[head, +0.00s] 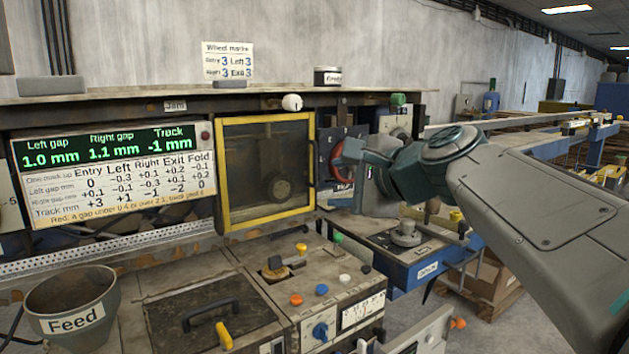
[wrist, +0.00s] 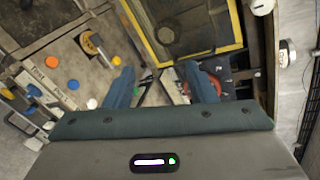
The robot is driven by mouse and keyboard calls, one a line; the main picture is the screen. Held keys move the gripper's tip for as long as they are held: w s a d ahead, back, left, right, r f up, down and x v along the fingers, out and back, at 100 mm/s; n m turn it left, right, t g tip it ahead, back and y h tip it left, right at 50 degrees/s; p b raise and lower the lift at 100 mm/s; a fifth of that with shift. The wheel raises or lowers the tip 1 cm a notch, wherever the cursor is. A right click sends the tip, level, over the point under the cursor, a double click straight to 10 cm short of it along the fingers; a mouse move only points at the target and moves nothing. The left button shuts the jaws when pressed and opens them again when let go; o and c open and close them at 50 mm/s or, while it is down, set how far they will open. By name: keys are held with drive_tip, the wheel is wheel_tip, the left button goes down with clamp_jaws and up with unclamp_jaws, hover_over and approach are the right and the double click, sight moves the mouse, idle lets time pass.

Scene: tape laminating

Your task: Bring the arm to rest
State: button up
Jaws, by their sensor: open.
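My arm (head: 540,200) reaches in from the right of the head view, bent at a teal joint, with its gripper held up in front of the machine, right of the yellow-framed window (head: 266,170). In the wrist view my gripper (wrist: 162,80) shows two blue fingers spread apart with nothing between them. The yellow-framed window (wrist: 190,30) lies beyond the fingertips there. In the head view my wrist partly hides a red round part (head: 340,165) behind it. No contact between my gripper and the machine can be made out.
A gap display (head: 105,150) and a funnel marked Feed (head: 72,305) are at the left. A control panel with a blue knob (head: 320,331) and coloured buttons is below the window. A blue-fronted stand (head: 425,268) is below my gripper. Open floor shows at the right.

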drive_tip(key=s+d+f+n+g+h+p, duration=0.1)
drive_tip(key=s+d+f+n+g+h, duration=0.1)
drive_tip(key=s+f+n, duration=0.3)
drive_tip(key=s+d+f+n+g+h, duration=0.3)
drive_tip(key=s+f, duration=0.5)
drive_tip(key=f, duration=0.6)
drive_tip(key=s+d+f+n+g+h+p, duration=0.1)
drive_tip(key=s+d+f+n+g+h, duration=0.2)
drive_tip(key=s+f+n, duration=0.3)
wheel_tip(320, 180, down, 4)
drive_tip(key=shift+s+d+n+g+p, duration=0.35)
drive_tip(key=shift+d+n+g, duration=0.2)
drive_tip(key=shift+d, duration=0.25)
